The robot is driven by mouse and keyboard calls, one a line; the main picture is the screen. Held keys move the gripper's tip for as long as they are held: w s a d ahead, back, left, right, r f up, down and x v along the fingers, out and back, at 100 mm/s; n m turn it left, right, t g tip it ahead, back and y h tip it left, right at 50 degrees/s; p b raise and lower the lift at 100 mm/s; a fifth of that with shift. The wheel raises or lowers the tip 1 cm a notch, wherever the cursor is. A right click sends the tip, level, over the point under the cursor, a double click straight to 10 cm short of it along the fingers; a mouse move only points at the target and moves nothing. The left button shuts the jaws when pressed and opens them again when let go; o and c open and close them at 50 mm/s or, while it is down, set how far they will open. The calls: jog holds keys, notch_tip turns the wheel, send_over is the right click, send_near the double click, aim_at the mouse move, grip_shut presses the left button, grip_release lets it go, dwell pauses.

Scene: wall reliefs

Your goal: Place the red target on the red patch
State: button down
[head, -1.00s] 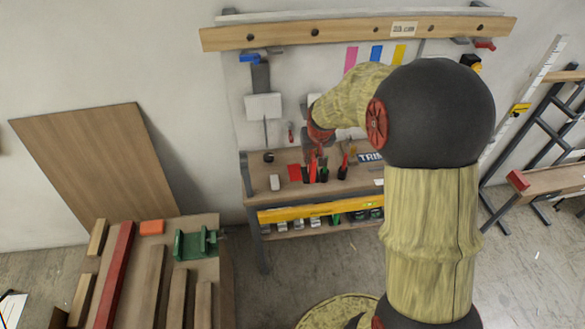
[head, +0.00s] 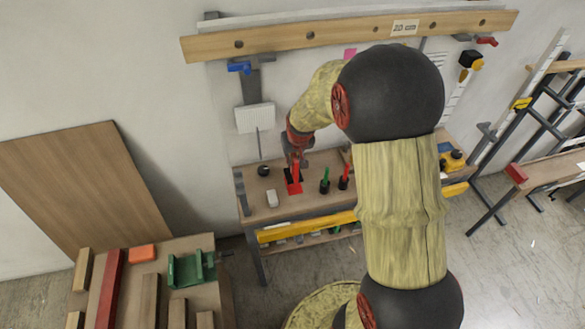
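The red target (head: 296,178), a slim red piece with a black base, appears upright on the workbench by the back wall. Its base is at the red patch (head: 289,173), a flat red square of which only parts show around it. My gripper (head: 297,160) points down right at the target's top. The fingers are small and dark, so I cannot tell whether they are closed on it. Whether the base touches the patch is also unclear.
A green piece (head: 325,180) and another red piece (head: 344,177), both with black bases, stand to the right on the workbench (head: 310,205). A white block (head: 272,198) lies to the left. A black round item (head: 263,170) is behind it.

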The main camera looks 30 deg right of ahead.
jog(key=shift+f+b, duration=0.45)
jog(key=shift+f, duration=1.9)
jog(key=shift+f, duration=0.2)
jog(key=c, duration=1.9)
grip_release()
jog(key=shift+o, duration=0.3)
jog(key=shift+r, duration=0.1)
